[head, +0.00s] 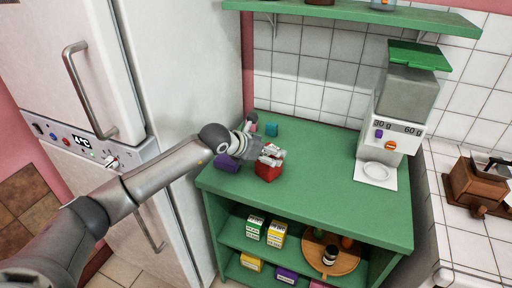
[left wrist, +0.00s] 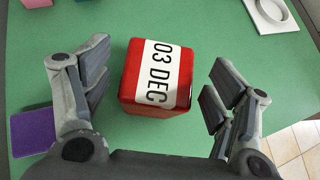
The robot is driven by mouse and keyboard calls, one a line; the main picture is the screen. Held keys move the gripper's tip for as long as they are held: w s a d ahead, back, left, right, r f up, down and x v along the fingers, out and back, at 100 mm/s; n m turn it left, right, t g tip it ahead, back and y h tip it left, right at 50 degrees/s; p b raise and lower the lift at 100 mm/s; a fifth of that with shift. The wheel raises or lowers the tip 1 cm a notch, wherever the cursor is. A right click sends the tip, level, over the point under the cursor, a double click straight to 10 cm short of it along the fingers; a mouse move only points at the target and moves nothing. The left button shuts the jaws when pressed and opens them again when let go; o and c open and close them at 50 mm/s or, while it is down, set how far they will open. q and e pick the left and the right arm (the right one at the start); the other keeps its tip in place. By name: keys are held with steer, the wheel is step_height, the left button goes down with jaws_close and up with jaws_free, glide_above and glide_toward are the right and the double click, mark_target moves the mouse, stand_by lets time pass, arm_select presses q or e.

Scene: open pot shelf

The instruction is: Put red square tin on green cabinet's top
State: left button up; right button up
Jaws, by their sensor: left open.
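The red square tin (head: 268,171) stands on the green cabinet's top (head: 316,185), near its front left part. In the left wrist view the tin (left wrist: 130,76) has a white label reading "03 DEC" across its top. My left gripper (head: 268,158) is at the tin from above. In the left wrist view its open fingers (left wrist: 158,90) are on both sides of the tin, with a gap on each side. My right gripper is not in view.
A purple tin (head: 228,162) stands left of the red one, and a teal tin (head: 271,129) stands behind. A white dispenser (head: 395,110) is at the back right. Labelled tins and a round wooden tray (head: 346,264) are on the lower shelves. A green shelf (head: 345,12) hangs above.

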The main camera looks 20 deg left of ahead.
arm_select(q)
steer(key=b+v, duration=0.1)
steer(key=v, duration=1)
steer(key=shift+s+a+r+b, duration=0.2)
steer(key=shift+s+b, duration=0.1)
steer(key=shift+b, duration=0.1)
